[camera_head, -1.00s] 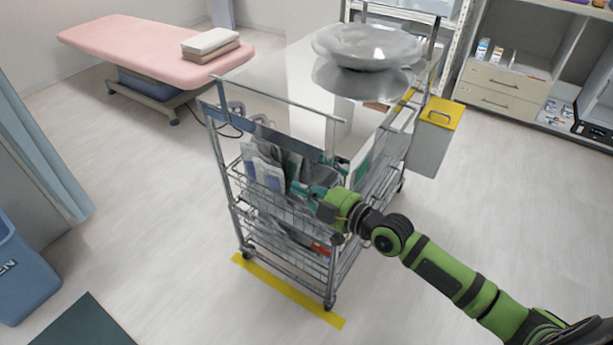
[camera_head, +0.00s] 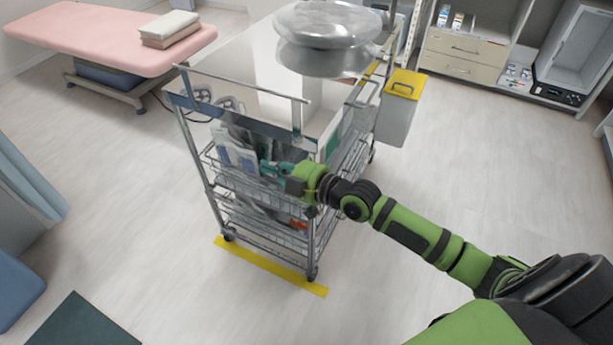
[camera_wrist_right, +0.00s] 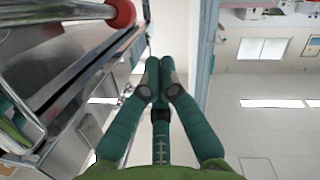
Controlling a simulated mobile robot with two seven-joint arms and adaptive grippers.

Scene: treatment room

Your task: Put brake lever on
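The metal cart (camera_head: 240,185) stands on the floor with a bright top and wire baskets. A caster (camera_head: 312,277) shows at its near corner and another caster (camera_head: 228,237) at its near left. I cannot make out a brake lever on either at this size. My right gripper (camera_head: 270,170) is beside the upper basket at the cart's near end, well above the casters. In the right wrist view its teal fingers (camera_wrist_right: 160,68) meet at the tips with nothing seen between them. My left gripper is in neither view.
A yellow-lidded bin (camera_head: 397,110) hangs on the cart's right side. Yellow tape (camera_head: 270,266) marks the floor before the cart. A pink treatment bed (camera_head: 105,38) stands at the back left. The floor right of the cart is clear. A red round part (camera_wrist_right: 121,13) shows in the wrist view.

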